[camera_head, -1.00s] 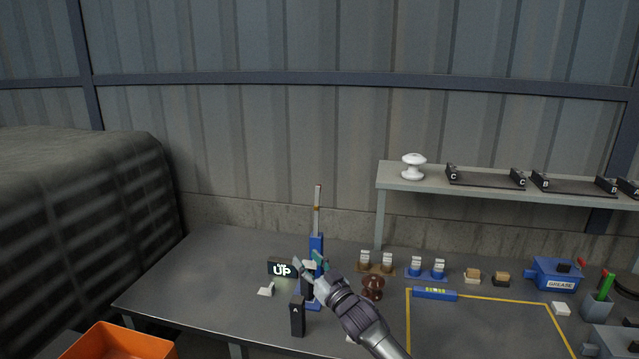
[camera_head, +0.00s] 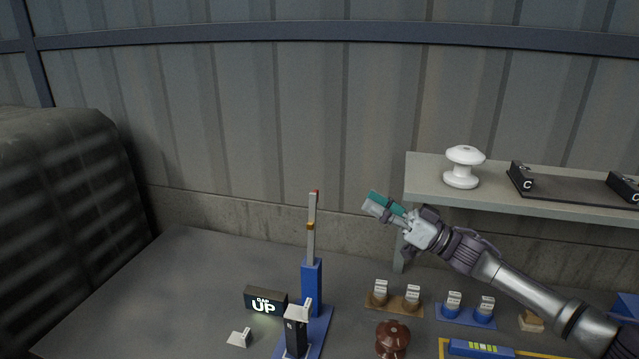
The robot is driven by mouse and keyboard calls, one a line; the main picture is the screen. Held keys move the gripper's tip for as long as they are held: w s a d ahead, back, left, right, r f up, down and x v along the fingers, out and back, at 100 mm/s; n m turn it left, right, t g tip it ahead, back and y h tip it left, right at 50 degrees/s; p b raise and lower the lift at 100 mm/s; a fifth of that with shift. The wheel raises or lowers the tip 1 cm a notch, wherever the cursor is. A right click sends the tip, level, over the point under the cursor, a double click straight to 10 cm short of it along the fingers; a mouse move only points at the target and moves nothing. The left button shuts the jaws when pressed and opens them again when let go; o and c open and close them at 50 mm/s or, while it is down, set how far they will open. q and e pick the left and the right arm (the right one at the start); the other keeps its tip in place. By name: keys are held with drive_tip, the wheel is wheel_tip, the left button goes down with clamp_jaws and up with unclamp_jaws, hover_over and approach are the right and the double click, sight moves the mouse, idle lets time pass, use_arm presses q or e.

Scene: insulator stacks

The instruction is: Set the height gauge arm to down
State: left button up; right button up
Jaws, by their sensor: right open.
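The height gauge (camera_head: 312,285) stands upright on the bench, with a blue base plate and blue column. A slim grey bar (camera_head: 311,240) rises straight from the column, with a yellow band and a red tip. A small black sign (camera_head: 265,301) beside it on the left reads "UP" in lit letters. A black block (camera_head: 296,335) stands in front of the column and hides part of the base. My right gripper (camera_head: 378,205) is open and empty, in the air to the right of the bar and apart from it. My left gripper is out of view.
A shelf (camera_head: 425,180) at right carries a white insulator (camera_head: 463,167) and black cradles. Under it are brown (camera_head: 396,303) and blue holders (camera_head: 466,316) and a brown insulator (camera_head: 393,340). A small white piece (camera_head: 240,338) lies front left. The bench's left part is clear.

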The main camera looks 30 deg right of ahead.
sight(318, 192)
drive_tip(key=w+a, duration=0.2)
drive_tip(key=w, duration=0.1)
drive_tip(key=w+a+p, duration=0.1)
drive_tip(key=w+a, duration=0.2)
drive_tip(key=w, duration=0.1)
drive_tip(key=w+a+r+p, duration=0.1)
drive_tip(key=w+a, duration=0.2)
drive_tip(key=shift+w, duration=0.3)
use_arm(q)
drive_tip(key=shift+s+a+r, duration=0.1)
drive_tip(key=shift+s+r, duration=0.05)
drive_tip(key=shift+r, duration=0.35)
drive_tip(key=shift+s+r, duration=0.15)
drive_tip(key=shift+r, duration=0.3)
use_arm(e)
drive_tip(key=shift+c, duration=0.2)
drive_tip(key=shift+s, duration=0.15)
clamp_jaws()
